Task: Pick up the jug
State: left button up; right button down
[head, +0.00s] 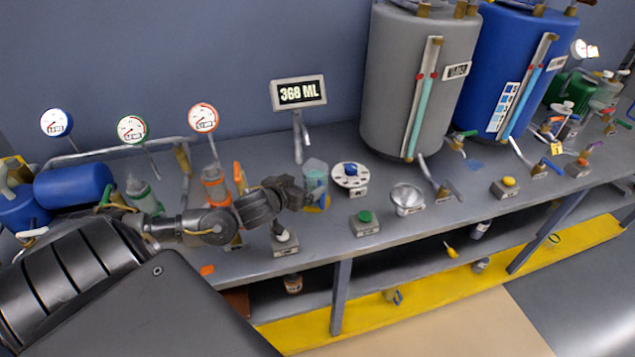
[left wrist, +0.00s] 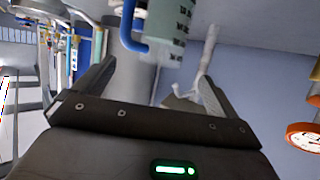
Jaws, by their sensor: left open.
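The jug (head: 316,178) is a clear measuring jug with a teal tint, standing on the grey bench just beyond my left gripper (head: 293,192). In the left wrist view the jug (left wrist: 172,28) shows dark graduation marks and a blue handle, ahead of the spread fingers of my left gripper (left wrist: 150,88). The gripper is open, with nothing held between its fingers. In the head view the fingers are close to the jug's left side; I cannot tell whether they touch it. My right gripper is not in view.
A display (head: 299,93) reading 368 ML stands behind the jug. A white round holder with a blue knob (head: 350,175), a green button box (head: 365,222) and a silver dish (head: 407,198) are to the right. A grey tank (head: 390,90) and blue tank (head: 500,70) stand farther right.

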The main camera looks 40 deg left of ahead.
aim_at(310, 177)
pick_arm(q)
jog(key=x, duration=0.4)
jog(key=shift+w+d+r+p, duration=0.1)
jog(key=shift+w+p, duration=0.05)
jog(key=shift+p, duration=0.2)
jog(key=shift+w+f, duration=0.25)
jog(key=shift+w, duration=0.05)
jog(key=shift+w+a+r+p, duration=0.15)
jog(key=shift+w+a+p, duration=0.1)
jog(key=shift+p, duration=0.1)
jog(key=p+x, duration=0.1)
jog(key=x, duration=0.2)
jog(key=shift+w+a, duration=0.25)
jog(key=shift+w, duration=0.1)
jog(key=shift+w+f, duration=0.3)
jog(key=shift+w, duration=0.1)
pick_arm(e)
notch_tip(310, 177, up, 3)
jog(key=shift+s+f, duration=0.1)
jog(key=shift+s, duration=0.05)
pick_arm(q)
jog(key=shift+s, duration=0.1)
